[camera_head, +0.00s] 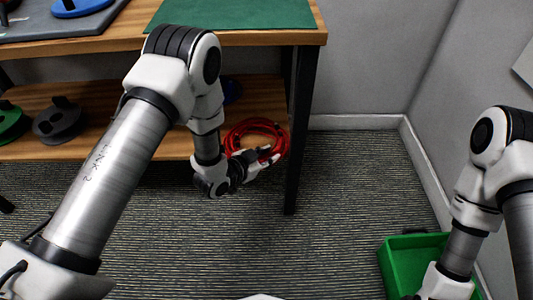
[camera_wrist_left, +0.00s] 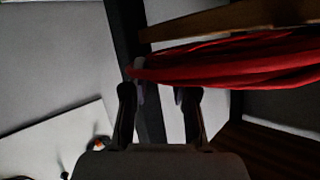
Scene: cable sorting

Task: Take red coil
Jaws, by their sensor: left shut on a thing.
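The red coil (camera_head: 262,124) is a looped bundle of red cable at the right end of the lower shelf, by the dark table leg. My left gripper (camera_head: 264,160) is at the coil's near side, its fingers shut on part of it. In the left wrist view the red coil (camera_wrist_left: 235,65) stretches to the right from just beyond the tips of my left gripper (camera_wrist_left: 158,92). The fingers and arm hide part of the coil. My right arm comes in at the right, and its fingers are not visible.
A green bin (camera_head: 405,246) stands on the floor at the right, partly behind my right arm. A green mat (camera_head: 235,14) covers part of the tabletop. The floor between is clear.

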